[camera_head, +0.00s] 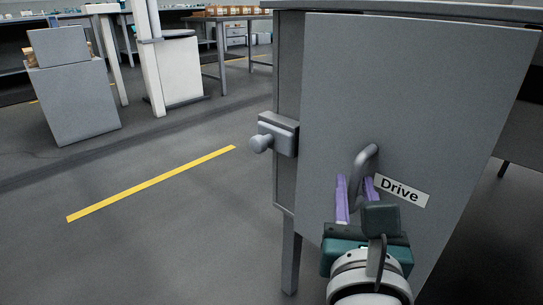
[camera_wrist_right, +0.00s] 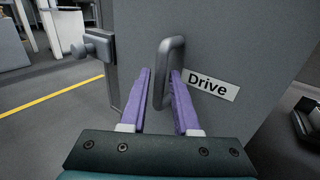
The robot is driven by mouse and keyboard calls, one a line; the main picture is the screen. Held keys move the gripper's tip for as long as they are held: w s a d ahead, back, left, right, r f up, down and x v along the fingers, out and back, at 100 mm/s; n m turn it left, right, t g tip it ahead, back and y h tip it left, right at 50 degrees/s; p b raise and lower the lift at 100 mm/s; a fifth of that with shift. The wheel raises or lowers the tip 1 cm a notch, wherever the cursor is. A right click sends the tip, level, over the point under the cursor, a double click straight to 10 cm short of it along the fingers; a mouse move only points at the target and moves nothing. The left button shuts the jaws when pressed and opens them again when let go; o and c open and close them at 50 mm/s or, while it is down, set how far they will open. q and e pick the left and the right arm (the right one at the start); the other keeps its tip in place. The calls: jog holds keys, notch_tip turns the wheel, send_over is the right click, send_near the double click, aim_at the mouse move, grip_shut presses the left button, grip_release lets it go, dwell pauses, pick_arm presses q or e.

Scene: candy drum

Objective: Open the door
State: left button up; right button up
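The grey door (camera_head: 408,95) fills the right of the head view, with a "Drive" label (camera_head: 401,191) on it. Its curved grey handle (camera_head: 365,165) stands out left of the label; it also shows in the right wrist view (camera_wrist_right: 168,62). My right gripper (camera_head: 356,187) is at the handle, its two purple fingers apart, one on each side of the handle's lower part. Gaps show between fingers and handle in the right wrist view (camera_wrist_right: 161,85). A latch with a round knob (camera_head: 278,134) sits on the cabinet frame at the door's left edge. My left gripper is in neither view.
The cabinet stands on legs (camera_head: 291,255). The floor left of it is open, with a yellow line (camera_head: 152,185). A grey box-like unit (camera_head: 74,100), a white stand (camera_head: 176,70) and a table with boxes (camera_head: 230,15) are farther back.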

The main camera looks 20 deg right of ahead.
jog(key=shift+x, duration=0.8)
grip_shut()
dwell(0.9)
